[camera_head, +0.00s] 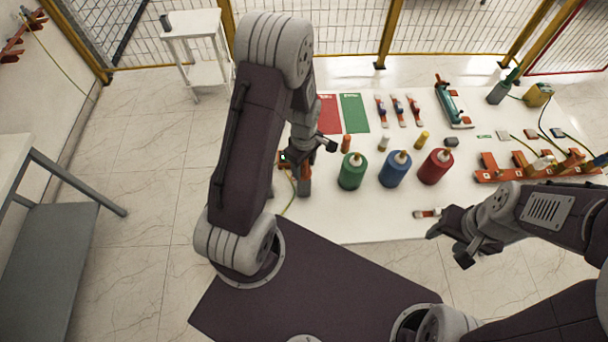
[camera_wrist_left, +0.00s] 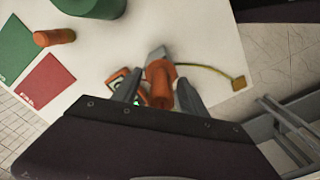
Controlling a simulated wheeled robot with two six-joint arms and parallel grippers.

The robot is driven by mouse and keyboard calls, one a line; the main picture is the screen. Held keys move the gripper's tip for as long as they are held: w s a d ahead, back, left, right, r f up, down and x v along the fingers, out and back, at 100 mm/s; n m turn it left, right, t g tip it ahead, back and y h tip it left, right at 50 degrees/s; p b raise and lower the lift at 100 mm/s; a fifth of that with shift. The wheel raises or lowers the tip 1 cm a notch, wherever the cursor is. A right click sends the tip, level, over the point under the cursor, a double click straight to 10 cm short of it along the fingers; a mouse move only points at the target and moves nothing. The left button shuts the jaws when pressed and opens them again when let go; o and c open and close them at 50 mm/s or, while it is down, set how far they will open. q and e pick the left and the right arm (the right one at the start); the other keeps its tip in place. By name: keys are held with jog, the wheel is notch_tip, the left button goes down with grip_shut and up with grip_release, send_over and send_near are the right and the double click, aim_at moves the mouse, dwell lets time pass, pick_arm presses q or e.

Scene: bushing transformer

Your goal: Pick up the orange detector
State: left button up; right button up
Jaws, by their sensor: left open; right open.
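The orange detector (camera_wrist_left: 161,72) shows in the left wrist view as an orange body with a grey end, between the two fingers of my left gripper (camera_wrist_left: 160,84). The fingers are open around it, and I cannot tell whether either touches it. In the head view the detector (camera_head: 306,169) is partly hidden by my left gripper (camera_head: 303,154), at the table's left edge. My right gripper (camera_head: 450,247) is open and empty at the table's front edge.
Green (camera_head: 352,171), blue (camera_head: 395,169) and red (camera_head: 435,167) bottles stand mid-table. An orange cylinder (camera_head: 346,143) is near the green one. A yellow-green cable (camera_wrist_left: 208,70) runs beside the detector. A small red-and-white piece (camera_head: 428,213) lies near my right gripper.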

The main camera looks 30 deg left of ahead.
pick_arm(q)
jog(key=shift+s, duration=0.1)
grip_shut()
